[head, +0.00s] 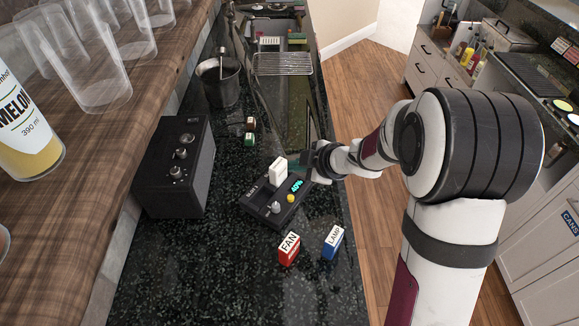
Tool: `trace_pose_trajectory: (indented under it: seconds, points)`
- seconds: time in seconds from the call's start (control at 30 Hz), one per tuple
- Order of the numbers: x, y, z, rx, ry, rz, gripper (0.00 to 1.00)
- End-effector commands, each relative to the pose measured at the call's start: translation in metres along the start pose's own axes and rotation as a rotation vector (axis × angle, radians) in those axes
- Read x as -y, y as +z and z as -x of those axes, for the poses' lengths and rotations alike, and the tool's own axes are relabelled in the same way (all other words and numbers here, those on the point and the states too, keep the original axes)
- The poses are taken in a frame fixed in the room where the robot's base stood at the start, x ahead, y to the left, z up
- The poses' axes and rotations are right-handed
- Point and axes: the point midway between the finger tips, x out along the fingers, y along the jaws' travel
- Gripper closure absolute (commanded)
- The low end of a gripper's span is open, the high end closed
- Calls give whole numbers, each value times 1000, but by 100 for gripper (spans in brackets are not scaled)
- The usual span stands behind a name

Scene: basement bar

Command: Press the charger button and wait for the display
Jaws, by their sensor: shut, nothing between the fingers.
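The black charger (257,208) sits on the dark speckled counter. A white block (278,170) stands upright in its far part. A small lit cyan display (296,185) on its right side reads what looks like 40%. A round yellow button (291,198) is just in front of the display, and a grey knob (275,208) stands to its left. My gripper (303,171) is shut and empty, at the charger's far right side, behind the display and right of the white block. Its fingertips are small and partly unclear; I cannot tell whether they touch the charger. The button is uncovered.
Red FAN (289,250) and blue LAMP (333,242) blocks stand in front of the charger. A black speaker-like box (177,167) is on the left, a metal bucket (219,82) behind. Small green and brown blocks (250,131) lie beyond. The counter's near part is clear.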

Motion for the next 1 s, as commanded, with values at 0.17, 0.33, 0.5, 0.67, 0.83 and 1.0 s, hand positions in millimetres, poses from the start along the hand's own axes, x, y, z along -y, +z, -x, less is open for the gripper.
trace_pose_trajectory:
  seconds: [0.17,0.33,0.5,0.67,0.83,1.0]
  points:
    - [3,-2,-2,-14,-14,13,100]
    - [3,-2,-2,-13,-13,12,100]
    - [9,4,-10,-14,-14,9,100]
    - [22,16,-26,-12,-14,8,100]
    - [34,29,-44,-12,-14,9,100]
    - [43,38,-57,-13,-13,9,100]
